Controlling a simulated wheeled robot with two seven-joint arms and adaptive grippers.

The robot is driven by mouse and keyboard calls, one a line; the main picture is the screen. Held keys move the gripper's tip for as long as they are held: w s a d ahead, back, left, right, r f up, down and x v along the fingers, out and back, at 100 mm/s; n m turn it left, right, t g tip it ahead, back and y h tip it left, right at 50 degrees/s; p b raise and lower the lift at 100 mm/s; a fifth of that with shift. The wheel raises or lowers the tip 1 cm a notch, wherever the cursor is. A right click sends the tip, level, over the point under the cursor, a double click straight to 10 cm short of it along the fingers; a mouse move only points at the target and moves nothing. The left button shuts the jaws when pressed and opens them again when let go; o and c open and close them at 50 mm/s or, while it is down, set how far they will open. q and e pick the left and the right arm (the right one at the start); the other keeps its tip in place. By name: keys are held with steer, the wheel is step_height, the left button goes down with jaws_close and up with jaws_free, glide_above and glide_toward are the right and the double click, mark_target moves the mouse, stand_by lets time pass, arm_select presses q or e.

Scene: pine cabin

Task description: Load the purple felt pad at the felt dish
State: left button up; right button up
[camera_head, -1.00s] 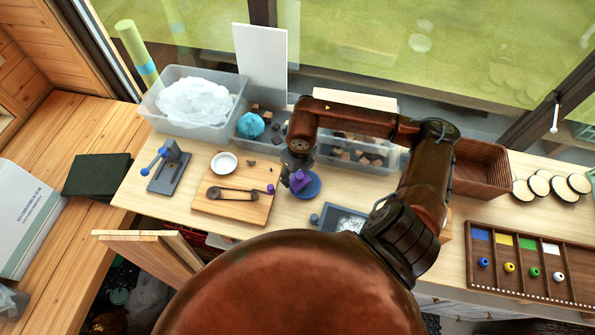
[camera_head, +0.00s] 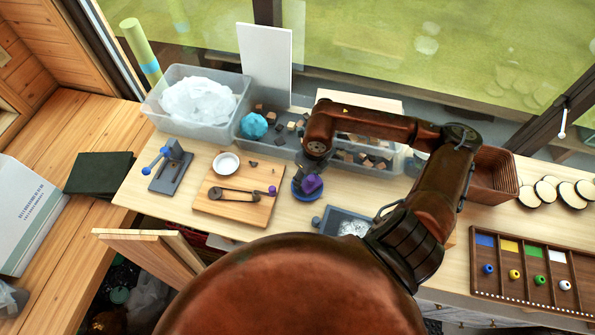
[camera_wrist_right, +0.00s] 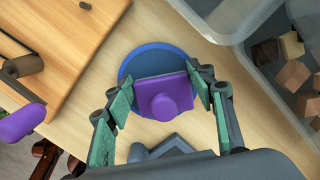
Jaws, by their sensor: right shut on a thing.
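The purple felt pad (camera_head: 312,184), a flat block with a round knob, is held in my right gripper (camera_head: 314,174). In the right wrist view, the pad (camera_wrist_right: 165,97) sits between the green-lined fingers of the gripper (camera_wrist_right: 162,90), which are shut on it. The blue round felt dish (camera_head: 299,195) is on the table under the pad. In the right wrist view, the pad covers the middle of the dish (camera_wrist_right: 148,60) and its upper and left rim shows. I cannot tell whether pad and dish touch. My left gripper is not in view.
A wooden board (camera_head: 232,211) with a purple-tipped lever stands left of the dish. A grey tray (camera_head: 335,219) is close on the near right. Clear bins (camera_head: 190,123) stand behind, one with small wooden blocks. A slotted wooden tray (camera_head: 530,270) is at the right.

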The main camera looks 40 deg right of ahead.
steer(key=shift+w+a+f, duration=0.1)
steer(key=shift+w, duration=0.05)
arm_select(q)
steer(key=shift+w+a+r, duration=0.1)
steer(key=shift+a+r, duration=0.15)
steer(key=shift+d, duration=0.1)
arm_select(e)
steer(key=shift+w+a, duration=0.1)
